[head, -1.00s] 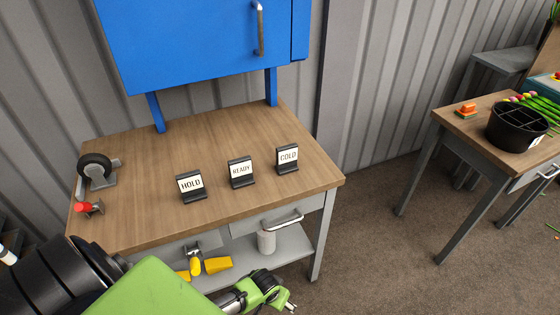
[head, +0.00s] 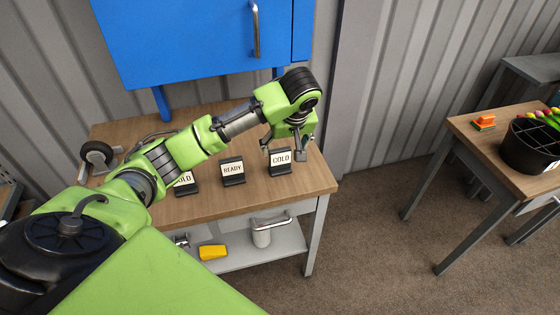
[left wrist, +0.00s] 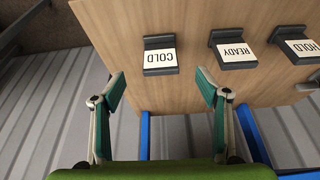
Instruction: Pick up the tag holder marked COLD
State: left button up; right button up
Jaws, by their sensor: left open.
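The tag holder marked COLD (head: 280,161) is a small black stand with a white label, upright near the right end of the wooden table. It also shows upside down in the left wrist view (left wrist: 160,57), ahead of the fingers and between their lines. My left gripper (head: 289,152) hangs above and close to the COLD holder. In the left wrist view my left gripper (left wrist: 160,85) is open and empty, its fingers spread wide. The holder marked READY (head: 232,170) stands to the left. The holder marked HOLD (head: 186,182) is partly hidden by my arm. My right gripper is out of view.
The wooden table (head: 225,205) has a blue cabinet (head: 190,40) above its back edge. A tape dispenser (head: 97,155) stands at the left end. A second table (head: 478,135) with a black bucket (head: 530,147) is to the right.

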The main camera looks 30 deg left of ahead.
aim_at(281, 159)
pick_arm(q)
jog(key=x, duration=0.7)
jog(key=shift+w+a+p, duration=0.2)
jog(key=shift+a+p, duration=0.15)
jog(key=shift+a, duration=0.05)
jog(key=shift+p+x, duration=0.6)
jog(key=shift+x, duration=2.45)
jog(key=shift+w+d, duration=0.1)
jog(key=shift+d, duration=0.1)
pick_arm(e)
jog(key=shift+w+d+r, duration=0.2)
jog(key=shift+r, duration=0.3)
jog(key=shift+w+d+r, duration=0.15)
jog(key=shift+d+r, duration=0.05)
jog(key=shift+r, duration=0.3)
pick_arm(q)
jog(key=shift+c, duration=0.4)
jog(key=c, duration=1.2)
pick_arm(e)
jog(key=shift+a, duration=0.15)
